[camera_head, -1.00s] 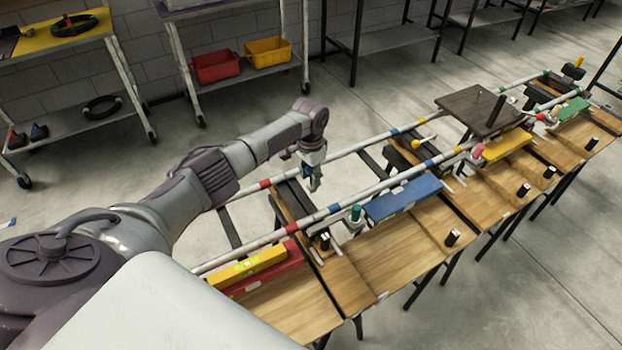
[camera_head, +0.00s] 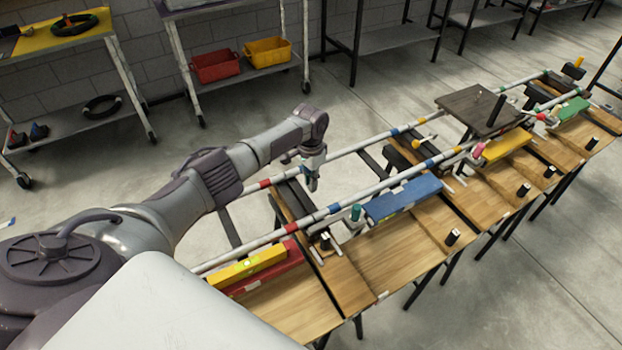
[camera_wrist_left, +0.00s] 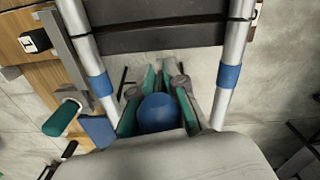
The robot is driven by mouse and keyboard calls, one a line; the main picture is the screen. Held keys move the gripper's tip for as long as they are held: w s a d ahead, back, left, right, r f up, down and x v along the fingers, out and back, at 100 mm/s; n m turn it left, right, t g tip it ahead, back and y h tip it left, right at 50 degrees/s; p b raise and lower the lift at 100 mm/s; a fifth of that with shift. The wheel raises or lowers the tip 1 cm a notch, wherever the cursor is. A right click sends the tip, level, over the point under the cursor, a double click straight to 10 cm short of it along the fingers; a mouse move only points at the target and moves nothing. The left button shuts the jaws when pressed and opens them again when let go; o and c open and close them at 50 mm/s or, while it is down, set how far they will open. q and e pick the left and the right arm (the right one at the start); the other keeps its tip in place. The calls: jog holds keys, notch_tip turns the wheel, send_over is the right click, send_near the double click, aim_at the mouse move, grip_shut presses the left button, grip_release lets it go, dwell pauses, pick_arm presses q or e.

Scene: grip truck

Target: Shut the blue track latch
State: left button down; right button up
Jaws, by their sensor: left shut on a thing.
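My left gripper (camera_head: 312,186) reaches over the track between its two white rails. In the left wrist view its green-sided fingers (camera_wrist_left: 158,85) lie on both sides of a round blue knob (camera_wrist_left: 158,112) and are shut on it. I take this knob to be the handle of the blue track latch; the rest of the latch is hidden behind the wrist and fingers. In the head view the knob cannot be made out. Blue bands mark the rails on both sides of the gripper in the wrist view. My right gripper is not in view.
A dark crossbeam (camera_wrist_left: 160,36) spans the rails just beyond the fingertips. A blue plate (camera_head: 403,199) and a teal handle (camera_head: 355,212) sit beside the near rail (camera_head: 370,184). Yellow and green plates lie farther right. Wooden tabletops run along the near side.

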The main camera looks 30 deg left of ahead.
pick_arm(q)
jog(key=shift+s+a+r+p, duration=0.1)
jog(key=shift+s+p, duration=0.1)
jog(key=shift+p, duration=0.5)
jog(key=shift+s+a+t+h+p, duration=0.15)
jog(key=shift+s+t+h+p, duration=0.2)
jog(key=shift+t+p, duration=0.45)
jog(key=shift+s+a+f+t+h+p, duration=0.15)
jog(key=shift+f+t+h+p, duration=0.1)
jog(key=shift+t+h+p, duration=0.25)
jog(key=shift+s+a+f+t+h, duration=0.2)
jog(key=shift+f+t+h, duration=0.15)
jog(key=shift+t, duration=0.25)
jog(key=shift+s+f+t+b, duration=0.15)
jog(key=shift+t+b, duration=0.4)
jog(key=shift+t, duration=0.05)
jog(key=shift+s+a+t+h+b, duration=0.1)
jog(key=shift+t+h+b, duration=0.4)
jog(key=shift+h, duration=0.1)
